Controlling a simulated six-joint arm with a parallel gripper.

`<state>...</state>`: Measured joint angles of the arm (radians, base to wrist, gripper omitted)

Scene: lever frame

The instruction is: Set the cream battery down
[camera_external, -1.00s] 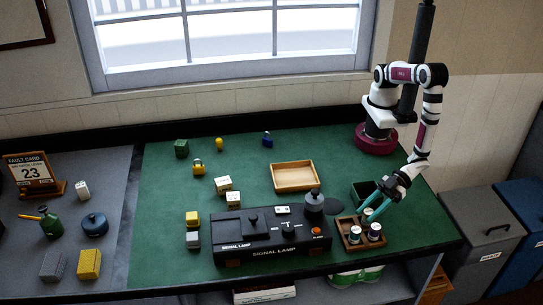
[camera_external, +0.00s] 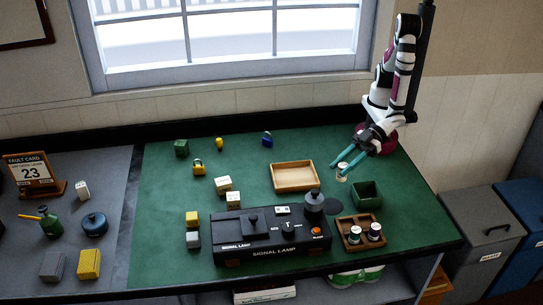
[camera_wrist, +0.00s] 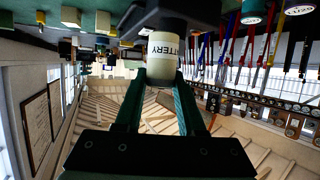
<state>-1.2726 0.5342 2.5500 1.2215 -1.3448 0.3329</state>
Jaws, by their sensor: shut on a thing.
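The cream battery (camera_external: 342,172) is between the teal fingertips of my gripper (camera_external: 343,168), which is shut on it. It is over the green bench top, to the right of the wooden tray and behind the small green box. I cannot tell how far it is above the bench. In the wrist view the battery (camera_wrist: 163,47) shows a cream label with dark lettering, held between the fingers of my gripper (camera_wrist: 160,78). Part of it is hidden by the fingers.
The green box (camera_external: 367,194) stands in front of the battery. A wooden holder (camera_external: 349,245) carries two more batteries. A shallow wooden tray (camera_external: 294,177) lies to the left. The black signal lamp unit (camera_external: 270,237) is front centre. A dark round patch (camera_external: 334,209) lies on the bench.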

